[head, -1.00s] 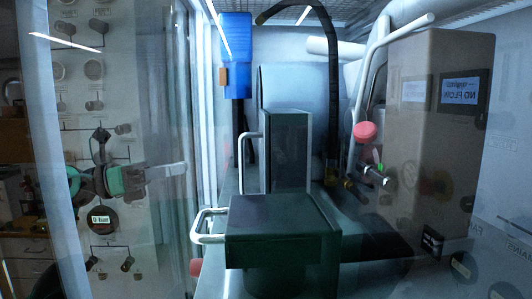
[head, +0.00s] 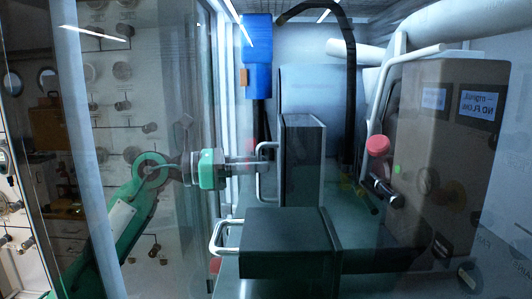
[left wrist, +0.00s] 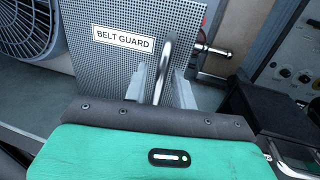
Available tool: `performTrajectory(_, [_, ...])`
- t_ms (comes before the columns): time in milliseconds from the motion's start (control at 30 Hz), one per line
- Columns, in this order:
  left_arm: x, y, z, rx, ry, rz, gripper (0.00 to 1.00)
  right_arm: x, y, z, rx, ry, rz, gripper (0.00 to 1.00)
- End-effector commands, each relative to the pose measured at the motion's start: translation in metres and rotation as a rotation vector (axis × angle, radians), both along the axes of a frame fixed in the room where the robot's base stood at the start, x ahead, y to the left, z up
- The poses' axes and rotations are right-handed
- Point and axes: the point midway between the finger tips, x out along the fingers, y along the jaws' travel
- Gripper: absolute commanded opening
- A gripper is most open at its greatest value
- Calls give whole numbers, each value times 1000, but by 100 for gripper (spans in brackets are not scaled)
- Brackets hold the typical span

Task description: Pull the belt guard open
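The belt guard (left wrist: 120,75) is a perforated grey panel with a white "BELT GUARD" label in the left wrist view. An upright metal bar handle (left wrist: 166,60) stands on it. In the head view I take the guard to be the upright dark box (head: 304,165), with a pale handle (head: 260,187) on its left side. My left gripper (left wrist: 161,88) has a finger on each side of the handle, with gaps showing, so it is open around the bar. In the head view the left gripper (head: 268,158) is at the handle's upper part. My right gripper is not in view.
A lower dark box (head: 285,243) with its own pale handle (head: 222,237) stands in front. A grey cabinet (head: 440,150) with a "NO FLOW" screen is at the right. A blue unit (head: 257,60) hangs behind. A round fan grille (left wrist: 25,25) shows left in the wrist view.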

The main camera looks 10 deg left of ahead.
Motion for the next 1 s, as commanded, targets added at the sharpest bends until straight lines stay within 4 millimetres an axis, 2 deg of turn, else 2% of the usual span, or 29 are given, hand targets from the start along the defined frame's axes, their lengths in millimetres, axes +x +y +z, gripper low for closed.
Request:
performTrajectory(133, [4,-11,1,0,0,-1,26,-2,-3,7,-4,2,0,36])
performTrajectory(433, [5,-13,-1,0,0,0,26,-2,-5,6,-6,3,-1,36])
performTrajectory(467, [5,-13,-1,0,0,0,24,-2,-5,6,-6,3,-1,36])
performTrajectory(600, [5,-13,-1,0,0,0,0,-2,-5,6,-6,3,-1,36])
performTrajectory(1000, [6,-9,-2,-1,1,-23,0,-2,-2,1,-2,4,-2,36])
